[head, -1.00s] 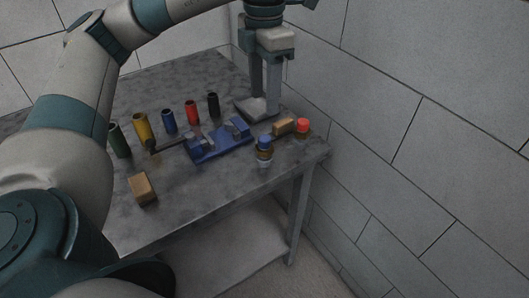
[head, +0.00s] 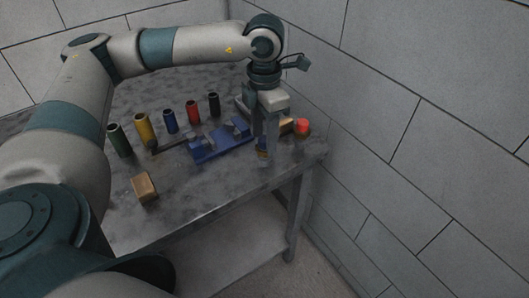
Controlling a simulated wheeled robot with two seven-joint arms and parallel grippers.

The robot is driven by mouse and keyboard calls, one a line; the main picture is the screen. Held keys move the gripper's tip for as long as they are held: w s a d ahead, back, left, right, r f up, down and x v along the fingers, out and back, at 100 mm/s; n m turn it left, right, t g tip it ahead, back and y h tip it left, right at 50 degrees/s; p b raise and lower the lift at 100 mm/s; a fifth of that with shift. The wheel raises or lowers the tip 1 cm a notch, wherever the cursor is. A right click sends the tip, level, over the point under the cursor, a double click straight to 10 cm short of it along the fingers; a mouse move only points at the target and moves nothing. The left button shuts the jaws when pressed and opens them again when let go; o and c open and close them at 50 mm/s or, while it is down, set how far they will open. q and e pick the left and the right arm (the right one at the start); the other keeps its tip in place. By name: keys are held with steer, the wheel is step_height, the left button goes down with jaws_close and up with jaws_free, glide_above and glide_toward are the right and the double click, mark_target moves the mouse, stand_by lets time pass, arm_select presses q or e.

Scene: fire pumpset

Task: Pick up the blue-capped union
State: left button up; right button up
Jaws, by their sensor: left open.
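The blue-capped union (head: 262,154) stands near the right front edge of the grey table (head: 220,180). Only its lower brass-coloured part shows in the head view; its blue cap is hidden behind my gripper. My left gripper (head: 265,148) points straight down over the union, with its fingers open around or just in front of it. I cannot tell whether a finger touches it. My right gripper is not in view.
A red-capped union (head: 302,127) lies close to the right of the gripper. A blue fixture (head: 220,143) is close on the left. Several coloured cylinders, including a yellow one (head: 146,127), stand farther left. A tan block (head: 144,186) lies front left. Walls stand behind and right.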

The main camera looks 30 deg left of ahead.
mark_target(264, 151)
arm_select(q)
steer(key=shift+f, duration=0.1)
steer(key=shift+f, duration=0.25)
step_height(264, 151, down, 4)
steer(key=shift+f+p, duration=0.1)
steer(key=shift+p, duration=0.35)
steer(key=shift+f, duration=0.45)
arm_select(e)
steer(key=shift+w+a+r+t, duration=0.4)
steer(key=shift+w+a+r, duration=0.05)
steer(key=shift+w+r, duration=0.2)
